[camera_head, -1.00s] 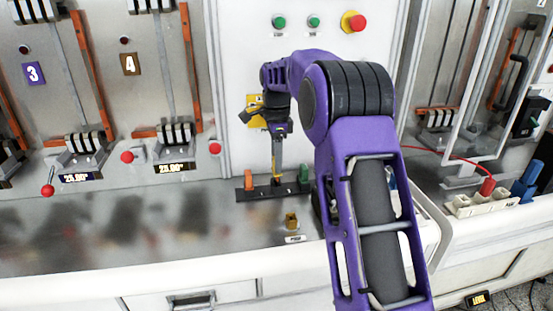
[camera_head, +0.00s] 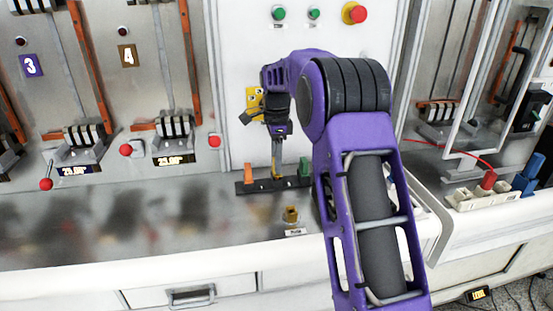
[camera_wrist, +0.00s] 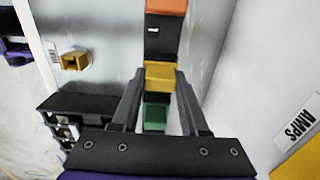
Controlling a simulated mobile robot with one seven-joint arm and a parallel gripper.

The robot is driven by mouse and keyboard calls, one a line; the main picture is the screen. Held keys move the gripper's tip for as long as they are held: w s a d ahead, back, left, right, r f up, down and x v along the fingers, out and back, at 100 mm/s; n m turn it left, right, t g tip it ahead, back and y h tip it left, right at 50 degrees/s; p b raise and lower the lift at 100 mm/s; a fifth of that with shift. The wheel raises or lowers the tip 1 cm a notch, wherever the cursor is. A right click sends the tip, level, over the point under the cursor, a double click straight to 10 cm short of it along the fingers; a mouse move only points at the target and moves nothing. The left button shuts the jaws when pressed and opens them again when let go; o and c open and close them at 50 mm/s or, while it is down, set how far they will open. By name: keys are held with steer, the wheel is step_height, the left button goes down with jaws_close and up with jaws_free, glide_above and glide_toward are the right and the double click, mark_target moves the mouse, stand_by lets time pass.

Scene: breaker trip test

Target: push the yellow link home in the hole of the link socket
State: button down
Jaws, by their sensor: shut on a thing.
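The yellow link (camera_wrist: 160,75) is a small block between my gripper's fingertips in the wrist view. My gripper (camera_head: 277,172) is shut on it and points down at the middle of a black rack (camera_head: 243,188). An orange block (camera_head: 250,172) stands at the rack's left end and a green block (camera_head: 304,166) at its right end. Whether the yellow link's foot touches the rack is hidden. A small brass-yellow block with a square hole, which looks like the link socket (camera_head: 291,212), stands apart in front of the rack. It also shows in the wrist view (camera_wrist: 75,61), with its hole empty.
An upright panel with green buttons (camera_head: 279,13) and a red button (camera_head: 354,12) rises behind the rack. Breaker levers with red knobs (camera_head: 46,184) stand at the left. White sockets with red and blue plugs (camera_head: 528,172) lie at the right. The bench top left of the rack is clear.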

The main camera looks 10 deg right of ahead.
steer(key=shift+f, duration=0.45)
steer(key=shift+c, duration=1.7)
jaws_free()
steer(key=shift+r, duration=0.1)
step_height(320, 180, up, 17)
steer(key=p, duration=0.2)
steer(key=shift+r, duration=0.1)
